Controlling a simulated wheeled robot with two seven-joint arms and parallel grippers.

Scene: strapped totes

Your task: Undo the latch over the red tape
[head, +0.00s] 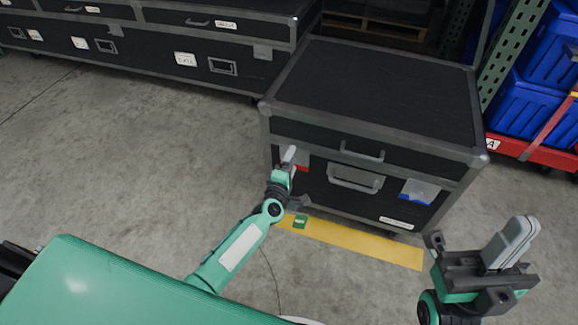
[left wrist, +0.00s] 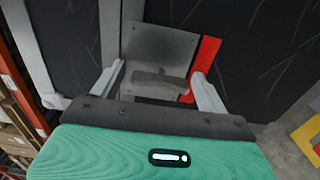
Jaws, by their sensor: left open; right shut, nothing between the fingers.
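The black case (head: 375,95) with grey metal edges stands on the floor. A metal latch plate with a grey lever (left wrist: 158,78) is on its front, with red tape (left wrist: 207,55) beside and behind it. The red tape also shows in the head view (head: 303,169), partly hidden by my gripper. My left gripper (head: 291,160) is at this latch. In the left wrist view its open fingers (left wrist: 158,85) stand either side of the lever; contact cannot be told. My right gripper (head: 522,230) is shut and empty, away from the case at right.
A second latch (head: 420,190) with blue tape (head: 412,199) is on the case's right front. Handles (head: 355,180) sit between the latches. A yellow floor strip (head: 350,243) runs before the case. Blue totes (head: 525,110) stand at right; black cases (head: 165,60) line the back left.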

